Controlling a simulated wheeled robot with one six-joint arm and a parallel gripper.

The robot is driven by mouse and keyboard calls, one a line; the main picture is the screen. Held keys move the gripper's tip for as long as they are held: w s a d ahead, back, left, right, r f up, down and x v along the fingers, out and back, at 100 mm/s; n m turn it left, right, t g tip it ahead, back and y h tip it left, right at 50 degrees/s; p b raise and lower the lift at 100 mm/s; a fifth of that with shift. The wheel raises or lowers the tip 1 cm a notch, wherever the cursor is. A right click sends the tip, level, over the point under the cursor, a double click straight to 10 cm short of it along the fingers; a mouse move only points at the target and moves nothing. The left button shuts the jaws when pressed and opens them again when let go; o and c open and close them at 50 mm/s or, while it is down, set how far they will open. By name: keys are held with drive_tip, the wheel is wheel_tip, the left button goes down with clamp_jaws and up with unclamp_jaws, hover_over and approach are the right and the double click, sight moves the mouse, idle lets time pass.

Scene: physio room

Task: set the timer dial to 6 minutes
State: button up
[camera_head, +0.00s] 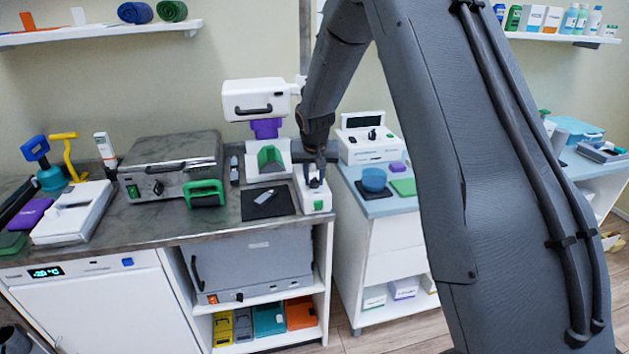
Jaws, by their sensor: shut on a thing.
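A small white unit (318,203) with a green button on its front stands at the right end of the grey counter. My gripper (316,178) reaches down from above onto the top of this unit. It is shut on a small dark part there, which looks like the timer dial (315,184). The fingers and arm cover much of the dial. Its pointer and minute marks are too small to read.
A steel box (172,152) with a front knob and a green-handled tool (206,192) stand to the left. A dark mat (281,211) and a white-and-purple device (262,100) are close beside my gripper. A blue-topped cart (398,203) stands right.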

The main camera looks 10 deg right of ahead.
drive_tip(key=m+b, duration=0.1)
drive_tip(key=b, duration=0.1)
drive_tip(key=m+h+b, duration=0.1)
drive_tip(key=m+b, duration=0.1)
drive_tip(key=b, duration=0.1)
drive_tip(key=shift+w+a+f, duration=0.15)
drive_tip(key=shift+w+f, duration=0.05)
drive_tip(key=m+g+h+b, duration=0.1)
drive_tip(key=m+b, duration=0.2)
drive_tip(key=b, duration=0.1)
drive_tip(key=shift+r, duration=0.15)
drive_tip(key=shift+s+m, duration=0.1)
drive_tip(key=shift+m, duration=0.2)
drive_tip(key=o, duration=1)
drive_tip(key=shift+r, duration=0.1)
